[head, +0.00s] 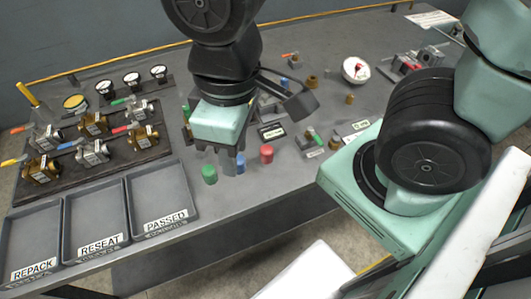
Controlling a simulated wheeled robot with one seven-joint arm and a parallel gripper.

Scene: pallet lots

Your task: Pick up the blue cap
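The blue cap (241,163) is a small cylinder near the front edge of the grey bench in the head view, between a green cap (209,174) and a red cap (267,154). My gripper (229,165) points down at the blue cap, its fingers just left of and partly in front of it. The fingers overlap in this view, so I cannot tell whether they touch the cap or how far apart they are.
Trays marked REPACK (33,245), RESEAT (97,225) and PASSED (164,203) sit at the front left and look empty. A board (150,152) with valves and gauges lies behind them. Loose fittings and labels lie to the right. Bench space beside the red cap is clear.

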